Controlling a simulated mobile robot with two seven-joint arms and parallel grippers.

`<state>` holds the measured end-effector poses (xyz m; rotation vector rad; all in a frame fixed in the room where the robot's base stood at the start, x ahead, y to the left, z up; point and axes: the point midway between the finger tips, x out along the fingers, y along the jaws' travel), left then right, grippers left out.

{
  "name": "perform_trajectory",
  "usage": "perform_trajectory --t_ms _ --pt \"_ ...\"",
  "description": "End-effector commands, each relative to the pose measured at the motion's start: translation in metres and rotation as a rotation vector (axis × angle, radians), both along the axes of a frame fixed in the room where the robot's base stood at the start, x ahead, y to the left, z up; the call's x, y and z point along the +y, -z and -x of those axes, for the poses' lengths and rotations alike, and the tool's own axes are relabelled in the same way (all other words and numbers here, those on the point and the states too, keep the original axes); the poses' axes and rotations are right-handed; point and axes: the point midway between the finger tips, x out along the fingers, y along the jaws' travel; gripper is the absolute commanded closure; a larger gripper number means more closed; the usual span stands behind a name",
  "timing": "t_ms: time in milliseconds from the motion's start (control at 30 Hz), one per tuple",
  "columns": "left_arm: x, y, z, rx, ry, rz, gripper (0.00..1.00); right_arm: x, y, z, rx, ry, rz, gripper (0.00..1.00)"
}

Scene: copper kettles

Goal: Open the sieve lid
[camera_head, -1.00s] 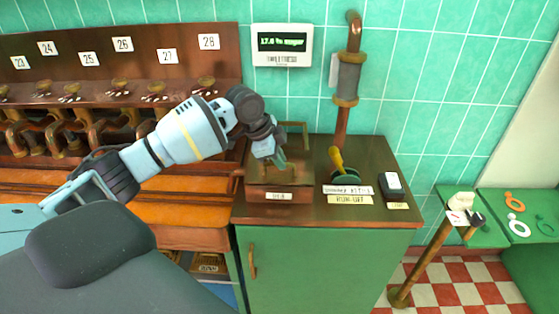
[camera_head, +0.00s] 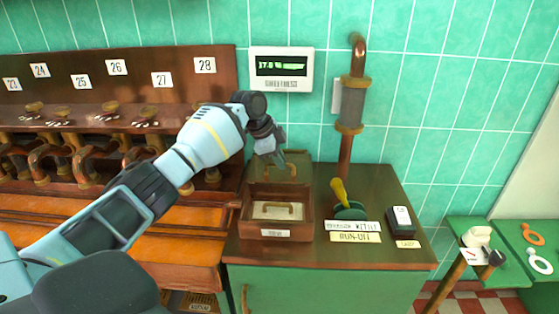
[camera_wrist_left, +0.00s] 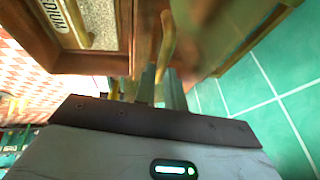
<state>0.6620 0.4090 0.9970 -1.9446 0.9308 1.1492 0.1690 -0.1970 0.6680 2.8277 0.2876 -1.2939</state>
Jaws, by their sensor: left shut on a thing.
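The sieve box (camera_head: 266,229) is a small brown wooden box with a label on its front, on the green cabinet. Its lid (camera_head: 293,169) stands raised at the back, so the inside shows a pale surface with a brass handle (camera_head: 278,206). My left gripper (camera_head: 277,160) is at the raised lid, shut on its handle. In the left wrist view the brass lid handle (camera_wrist_left: 166,40) runs down between the fingers (camera_wrist_left: 150,88), beside the blurred lid (camera_wrist_left: 213,30) and the box wall (camera_wrist_left: 85,62). My right gripper is out of view.
A yellow-handled valve (camera_head: 341,197) and a black-and-white box (camera_head: 400,220) stand right of the sieve box. A copper pipe (camera_head: 346,155) rises behind the valve. Numbered taps line the rack at left. The cabinet's brown top (camera_head: 385,182) is partly clear.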

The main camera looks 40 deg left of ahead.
Motion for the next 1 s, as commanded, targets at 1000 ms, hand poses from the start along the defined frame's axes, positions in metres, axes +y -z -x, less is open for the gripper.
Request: perform_trajectory --t_ms 1000 --pt "0.005 -0.020 0.007 -0.002 -0.001 0.000 0.67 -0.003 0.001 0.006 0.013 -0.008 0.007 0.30"
